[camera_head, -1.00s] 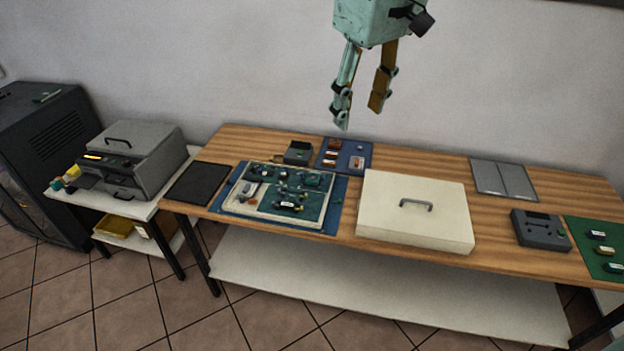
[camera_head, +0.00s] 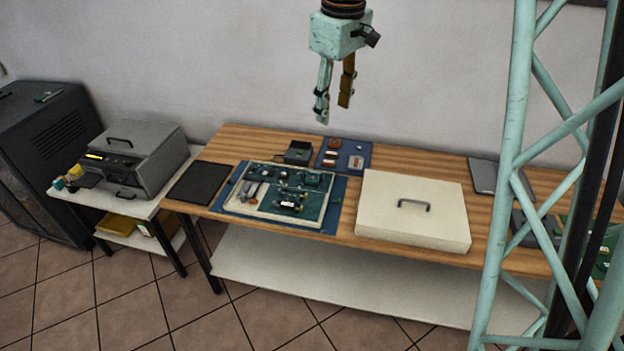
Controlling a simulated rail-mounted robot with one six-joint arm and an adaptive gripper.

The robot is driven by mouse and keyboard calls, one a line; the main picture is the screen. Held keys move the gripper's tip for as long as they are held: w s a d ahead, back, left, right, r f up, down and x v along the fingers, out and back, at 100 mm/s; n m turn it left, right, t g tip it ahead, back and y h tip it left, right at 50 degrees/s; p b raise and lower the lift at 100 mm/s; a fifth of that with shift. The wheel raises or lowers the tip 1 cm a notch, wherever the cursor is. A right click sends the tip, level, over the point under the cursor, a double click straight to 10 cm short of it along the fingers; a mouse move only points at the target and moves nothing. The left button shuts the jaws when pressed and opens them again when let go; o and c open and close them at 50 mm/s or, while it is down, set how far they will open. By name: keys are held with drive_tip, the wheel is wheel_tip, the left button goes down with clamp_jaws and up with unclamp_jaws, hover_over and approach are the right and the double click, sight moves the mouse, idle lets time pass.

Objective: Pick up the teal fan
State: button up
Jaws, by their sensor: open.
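My gripper (camera_head: 334,110) is open and empty, pointing down in the air in front of the wall, well above the wooden table. One finger is pale teal, the other ochre. A cream tray (camera_head: 232,206) on a blue mat (camera_head: 335,212) holds a green board with several small dark teal and green parts. They are too small for me to tell surely which is the teal fan. A dark teal block (camera_head: 313,180) near the tray's back right is one candidate. Nothing is between the fingers.
A cream lidded box (camera_head: 440,228) stands right of the tray, a black pad (camera_head: 199,184) left of it. A small dark box (camera_head: 299,152) and a blue mat with small parts (camera_head: 344,146) lie behind. My lattice mast hides part of the table's right end.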

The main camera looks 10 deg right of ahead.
drive_tip(key=w+f+n+p, duration=0.2)
drive_tip(key=w+f, duration=0.8)
drive_tip(key=w, duration=0.1)
drive_tip(key=n+g+p, duration=0.2)
drive_tip(key=n, duration=0.1)
hover_over(313, 177)
wheel_tip(313, 177, down, 17)
drive_tip(key=shift+a+r, duration=0.1)
drive_tip(key=shift+a, duration=0.05)
drive_tip(key=shift+f, duration=4.3)
drive_tip(key=shift+f, duration=0.1)
drive_tip(key=shift+f+p, duration=0.45)
drive_tip(key=shift+f, duration=2.05)
drive_tip(key=c, duration=0.9)
